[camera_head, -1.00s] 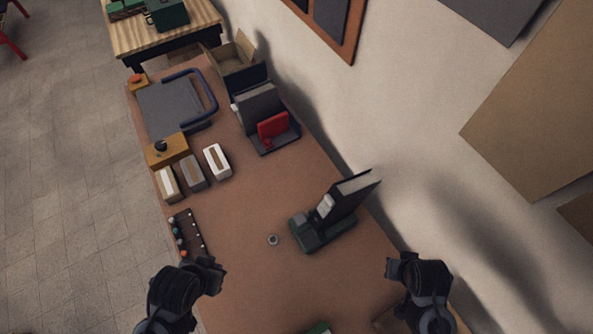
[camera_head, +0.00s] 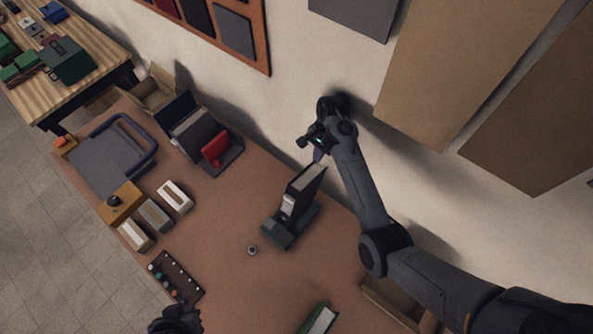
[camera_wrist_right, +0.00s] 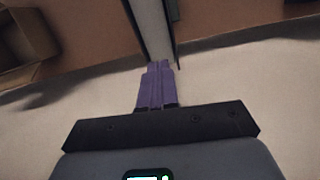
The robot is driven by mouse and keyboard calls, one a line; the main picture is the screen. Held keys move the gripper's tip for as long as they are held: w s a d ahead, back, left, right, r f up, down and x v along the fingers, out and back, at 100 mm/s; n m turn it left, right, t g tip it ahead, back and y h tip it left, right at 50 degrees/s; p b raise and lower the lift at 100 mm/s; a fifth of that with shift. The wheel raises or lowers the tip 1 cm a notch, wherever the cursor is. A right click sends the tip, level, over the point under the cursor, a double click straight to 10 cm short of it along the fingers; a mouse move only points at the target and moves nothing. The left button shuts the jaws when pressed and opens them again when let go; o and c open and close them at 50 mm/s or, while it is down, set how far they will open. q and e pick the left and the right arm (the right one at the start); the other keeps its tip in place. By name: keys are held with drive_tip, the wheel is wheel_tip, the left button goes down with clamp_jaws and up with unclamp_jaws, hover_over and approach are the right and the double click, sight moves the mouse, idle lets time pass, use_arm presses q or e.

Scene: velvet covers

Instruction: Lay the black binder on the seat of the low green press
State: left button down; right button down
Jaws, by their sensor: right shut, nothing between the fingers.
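The black binder (camera_head: 308,180) stands on edge, tilted, on the low dark green press (camera_head: 278,234) near the wall side of the table. A pale label shows on its near end. My right gripper (camera_head: 318,155) is at the binder's far upper end, beside the wall. In the right wrist view its purple fingers (camera_wrist_right: 155,68) are together and empty, their tips close to the end of the binder (camera_wrist_right: 152,28); whether they touch it I cannot tell. My left gripper (camera_head: 178,320) is partly cut off at the bottom edge, its fingers unclear.
A dark stand with a red item (camera_head: 215,149) is farther along the table. A grey tray with a blue handle (camera_head: 105,160), small blocks (camera_head: 174,196), a rack (camera_head: 177,277) and a small ring (camera_head: 252,250) lie left. A green item (camera_head: 320,318) is in front.

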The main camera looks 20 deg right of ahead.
drive_tip(key=shift+s+a+r+p, duration=0.2)
drive_tip(key=shift+a+p, duration=0.15)
drive_tip(key=shift+a, duration=0.25)
drive_tip(key=p, duration=0.5)
approach(292, 185)
drive_tip(key=f, duration=0.1)
drive_tip(key=a+f, duration=0.1)
drive_tip(key=f, duration=0.3)
drive_tip(key=shift+s+a+f, duration=0.15)
drive_tip(key=shift+s+a, duration=0.1)
drive_tip(key=shift+s, duration=0.1)
drive_tip(key=shift+f, duration=0.25)
drive_tip(key=shift+d+f, duration=0.1)
drive_tip(key=shift+f, duration=0.65)
